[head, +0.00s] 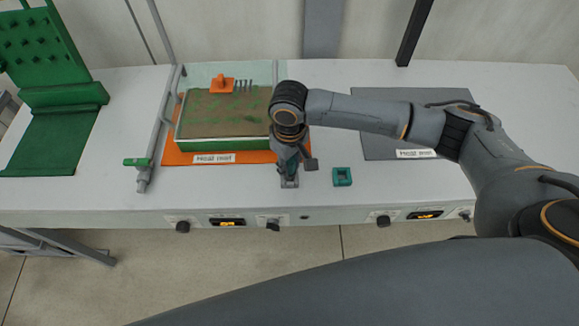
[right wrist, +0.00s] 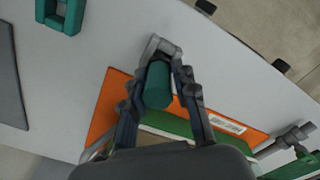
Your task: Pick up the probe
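The probe (right wrist: 158,86) shows as a teal cylinder end between the fingers of my right gripper in the right wrist view. My right gripper (head: 289,176) points down at the front of the table, just right of the orange mat. Its fingers (right wrist: 161,75) lie close against both sides of the teal body and look shut on it. A grey piece (right wrist: 160,46) shows at the far end of the teal body; I cannot tell whether it is part of the probe or a holder. In the head view the gripper mostly hides the probe. My left gripper is not in view.
A teal square block (head: 342,177) with an opening stands just right of the gripper. A planted tray (head: 222,145) on an orange mat (head: 175,158) lies left. A grey mat (head: 385,145) lies right, under my arm. Knobs and displays line the table's front edge.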

